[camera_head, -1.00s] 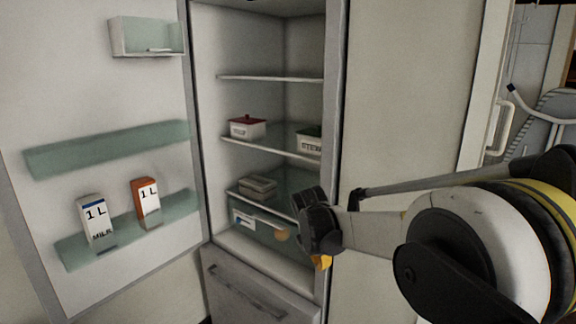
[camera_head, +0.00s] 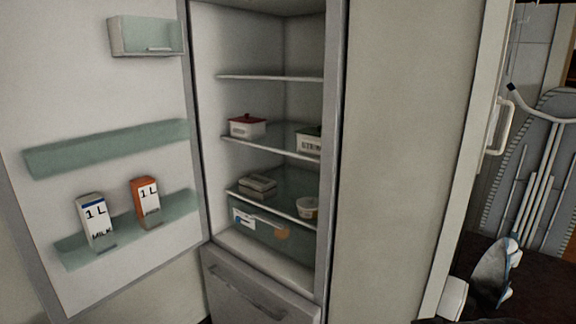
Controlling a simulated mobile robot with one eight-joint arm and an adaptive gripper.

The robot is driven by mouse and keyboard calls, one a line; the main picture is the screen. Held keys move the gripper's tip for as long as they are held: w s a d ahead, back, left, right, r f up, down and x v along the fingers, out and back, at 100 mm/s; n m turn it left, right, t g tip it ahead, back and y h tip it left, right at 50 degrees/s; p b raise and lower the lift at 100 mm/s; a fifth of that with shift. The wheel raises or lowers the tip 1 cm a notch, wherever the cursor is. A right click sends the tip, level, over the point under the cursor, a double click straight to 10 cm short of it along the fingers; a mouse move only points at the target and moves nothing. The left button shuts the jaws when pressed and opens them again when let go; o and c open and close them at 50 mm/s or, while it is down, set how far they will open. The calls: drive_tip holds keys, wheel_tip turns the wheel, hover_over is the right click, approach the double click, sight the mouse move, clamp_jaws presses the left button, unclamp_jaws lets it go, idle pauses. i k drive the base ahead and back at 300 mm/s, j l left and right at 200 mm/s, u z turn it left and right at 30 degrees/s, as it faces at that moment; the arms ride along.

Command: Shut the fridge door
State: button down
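The fridge door (camera_head: 100,185) stands wide open on the left, with its inner face and door shelves toward me. The fridge body (camera_head: 333,150) is in the middle, and its inside is in full view. A white milk carton (camera_head: 96,222) and an orange carton (camera_head: 146,203) stand on the lowest door shelf. My gripper is out of view, so I cannot see whether it is open or shut.
A closed drawer (camera_head: 258,292) is below. A tall pale panel (camera_head: 405,160) is right of the fridge. A grey, blue-edged object (camera_head: 494,272) is at lower right.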

sight(85, 109)
drive_tip(key=i+j+z, duration=0.1)
drive_tip(key=j, duration=0.35)
drive_tip(key=i+j+z, duration=0.1)
drive_tip(key=j, duration=0.4)
drive_tip(key=i+j+z, duration=0.1)
drive_tip(key=j, duration=0.4)
